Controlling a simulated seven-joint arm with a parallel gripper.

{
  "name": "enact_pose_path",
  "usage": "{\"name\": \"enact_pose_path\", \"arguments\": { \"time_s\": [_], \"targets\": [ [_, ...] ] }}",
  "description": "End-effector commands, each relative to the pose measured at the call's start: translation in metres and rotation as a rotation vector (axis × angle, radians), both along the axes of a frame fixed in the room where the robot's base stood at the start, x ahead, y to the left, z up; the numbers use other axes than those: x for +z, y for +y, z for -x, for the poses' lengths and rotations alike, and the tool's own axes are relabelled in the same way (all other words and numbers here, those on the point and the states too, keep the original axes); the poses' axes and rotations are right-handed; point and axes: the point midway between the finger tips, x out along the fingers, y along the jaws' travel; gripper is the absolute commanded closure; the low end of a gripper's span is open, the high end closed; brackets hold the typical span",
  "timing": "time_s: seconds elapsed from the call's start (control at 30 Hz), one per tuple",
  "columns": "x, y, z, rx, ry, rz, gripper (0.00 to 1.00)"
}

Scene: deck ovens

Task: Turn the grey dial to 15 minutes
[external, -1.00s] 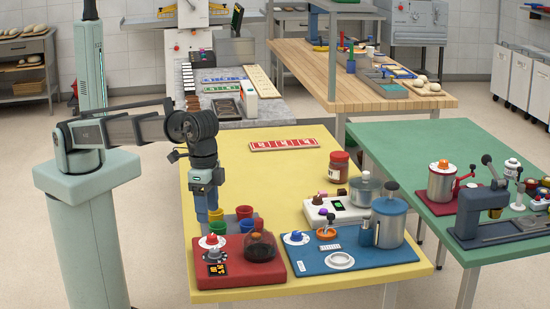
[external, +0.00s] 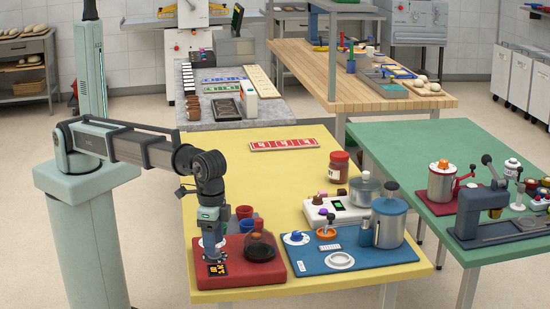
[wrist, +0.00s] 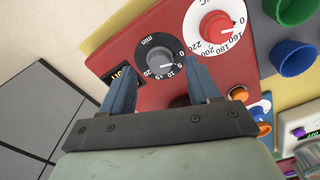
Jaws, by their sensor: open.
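The grey dial (wrist: 156,60) is a dark grey knob on a black round scale marked "min", with numbers from 0 to 20. Its small white mark seems to point near the 5, but it is small. My gripper (wrist: 164,68) is open, with one finger on each side of the dial's near edge. I cannot tell whether the fingers touch it. In the external view my gripper (external: 211,251) is low over the left part of the red board (external: 284,268) and hides the dial there.
A red dial on a white temperature scale (wrist: 236,28) sits beside the grey dial. A black display (wrist: 123,75) is on the other side. A dark round pot (external: 261,247) stands on the board's right. Red and blue cups (external: 246,226) stand behind.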

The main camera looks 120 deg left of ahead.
Motion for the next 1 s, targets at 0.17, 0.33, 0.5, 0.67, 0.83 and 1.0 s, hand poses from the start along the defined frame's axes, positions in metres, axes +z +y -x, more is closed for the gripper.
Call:
{"name": "enact_pose_path", "arguments": {
  "time_s": [0.17,0.33,0.5,0.67,0.83,1.0],
  "targets": [
    [-0.015,0.000,0.000,0.000,0.001,0.000,0.39],
    [-0.020,0.000,0.000,0.000,0.000,0.000,0.39],
    [-0.020,0.000,0.000,0.000,0.000,0.000,0.39],
    [-0.020,0.000,0.000,0.000,0.000,0.000,0.47],
    [-0.020,0.000,0.000,0.000,0.000,0.000,0.64],
    [-0.020,0.000,0.000,0.000,0.000,0.000,0.80]
  ]
}}
